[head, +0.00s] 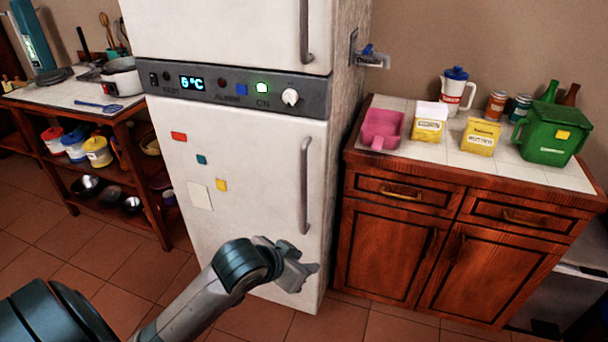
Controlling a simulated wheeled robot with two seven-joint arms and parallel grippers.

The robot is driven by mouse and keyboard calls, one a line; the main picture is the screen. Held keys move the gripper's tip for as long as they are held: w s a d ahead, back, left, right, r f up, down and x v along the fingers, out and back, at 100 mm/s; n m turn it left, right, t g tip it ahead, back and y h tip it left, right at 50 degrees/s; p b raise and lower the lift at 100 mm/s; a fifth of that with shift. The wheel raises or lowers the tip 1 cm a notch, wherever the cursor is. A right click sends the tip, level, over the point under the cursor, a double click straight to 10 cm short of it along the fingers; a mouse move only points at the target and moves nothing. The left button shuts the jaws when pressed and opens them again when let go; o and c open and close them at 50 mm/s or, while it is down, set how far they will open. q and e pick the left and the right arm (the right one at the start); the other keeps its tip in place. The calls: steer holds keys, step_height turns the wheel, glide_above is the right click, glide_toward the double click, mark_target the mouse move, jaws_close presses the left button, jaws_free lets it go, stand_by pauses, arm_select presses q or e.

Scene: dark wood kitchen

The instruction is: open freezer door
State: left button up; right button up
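A white fridge-freezer stands in the middle of the head view, with an upper door (230,35) and a lower door (255,170) split by a grey control panel (235,88). Both doors look shut. The lower door has a vertical grey handle (304,185) near its right edge, and the upper door has a similar handle (306,30). My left gripper (300,268) is in front of the lower door, below its handle, and holds nothing that I can see. Its finger gap is not clear from this angle. My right gripper is out of view.
A wooden cabinet (395,250) stands close to the right of the fridge, with a pink scoop, boxes, a jug and a green container on top. A wooden shelf table (130,130) with pots stands at left. Tiled floor (120,285) is clear in front.

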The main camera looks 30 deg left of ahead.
arm_select(q)
steer(key=w+a+r+t, duration=0.2)
steer(key=w+r, duration=0.1)
steer(key=r, duration=0.6)
steer(key=w+a+r+t, duration=0.15)
steer(key=w+r, duration=0.25)
steer(key=r, duration=0.6)
steer(key=w+a+r+t, duration=0.2)
steer(key=w+a+r, duration=0.1)
steer(key=r, duration=0.6)
steer(key=s+a+r+n+t, duration=0.1)
steer(key=s+a+r+t, duration=0.1)
steer(key=r, duration=1)
steer(key=s+a+r+n+t+y, duration=0.1)
steer(key=s+a+r, duration=0.2)
steer(key=r, duration=1)
steer(key=shift+s+a+r+t, duration=0.25)
steer(key=shift+s+a+t, duration=0.1)
steer(key=shift+s, duration=0.5)
